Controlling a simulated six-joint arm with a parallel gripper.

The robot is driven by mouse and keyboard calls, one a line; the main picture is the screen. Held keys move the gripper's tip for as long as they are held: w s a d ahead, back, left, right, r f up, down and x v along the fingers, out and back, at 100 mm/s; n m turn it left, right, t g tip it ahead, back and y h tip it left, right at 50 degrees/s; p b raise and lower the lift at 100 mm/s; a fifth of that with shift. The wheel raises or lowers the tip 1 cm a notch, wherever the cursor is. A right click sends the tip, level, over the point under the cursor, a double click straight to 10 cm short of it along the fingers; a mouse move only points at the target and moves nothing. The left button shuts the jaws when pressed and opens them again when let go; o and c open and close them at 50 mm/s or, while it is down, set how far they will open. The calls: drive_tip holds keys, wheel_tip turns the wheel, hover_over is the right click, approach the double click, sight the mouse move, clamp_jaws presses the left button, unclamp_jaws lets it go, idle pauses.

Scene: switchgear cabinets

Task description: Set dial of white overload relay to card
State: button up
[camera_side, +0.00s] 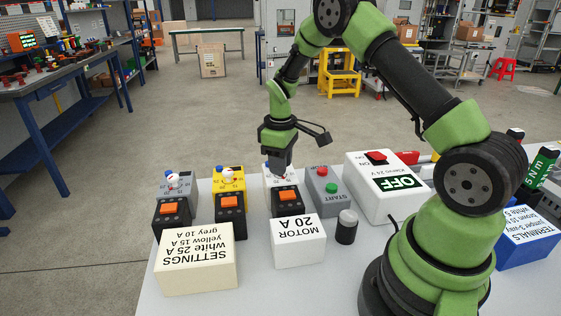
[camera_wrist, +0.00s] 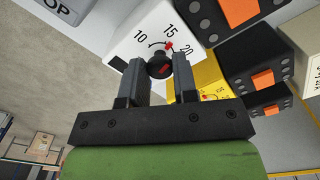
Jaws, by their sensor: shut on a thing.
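The white overload relay (camera_side: 269,180) stands third from left in the row of relays, behind an orange-buttoned black block. My gripper (camera_side: 280,165) is directly above it, fingers pointing down and hiding its dial in the side view. In the wrist view my gripper (camera_wrist: 159,70) is shut on the black dial knob (camera_wrist: 158,68) of the white relay (camera_wrist: 137,47). Any further mark is hidden. The settings card (camera_side: 195,262) reads white 25 A, yellow 15 A, grey 10 A.
A yellow relay (camera_side: 229,173) and a grey relay (camera_side: 177,183) stand to the left. A start/stop box (camera_side: 327,190) is close on the right, then a white box marked OFF (camera_side: 390,190). A MOTOR 20 A block (camera_side: 299,242) stands in front.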

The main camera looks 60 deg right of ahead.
drive_tip(key=m, duration=0.4)
drive_tip(key=shift+m, duration=2.2)
drive_tip(key=o, duration=0.9)
drive_tip(key=shift+r, duration=0.1)
wheel_tip(320, 180, up, 10)
drive_tip(key=shift+f, duration=0.1)
